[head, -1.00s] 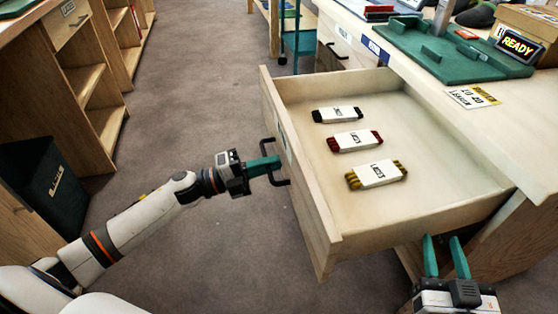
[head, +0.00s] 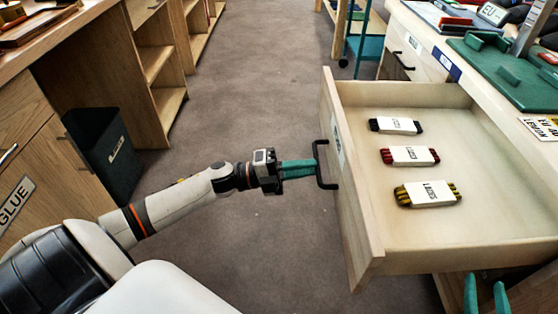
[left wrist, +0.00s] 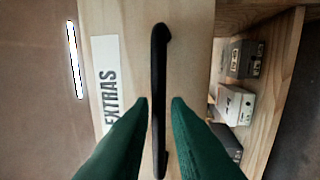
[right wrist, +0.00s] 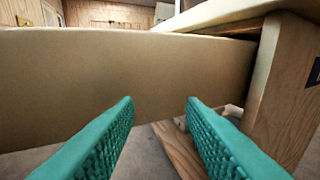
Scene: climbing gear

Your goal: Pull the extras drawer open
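The extras drawer (head: 352,215) stands far out of the workbench at the right. Its EXTRAS label (left wrist: 106,80) shows in the left wrist view. Its black bar handle (head: 322,150) is on the front panel. My left gripper (head: 314,168) is at the handle, its fingertips on either side of the bar (left wrist: 159,60) with narrow gaps, so it looks partly open. My right gripper (head: 485,284) is open and empty by the drawer's near side. In the right wrist view its fingers (right wrist: 160,103) point at the drawer's plain side wall (right wrist: 110,75).
Three labelled lace bundles, black (head: 395,125), red (head: 409,156) and yellow (head: 427,194), lie in the drawer. A dark bin (head: 105,155) and shelves (head: 155,60) stand at the left. The floor (head: 255,110) between is clear. A green tray (head: 500,70) sits on the bench.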

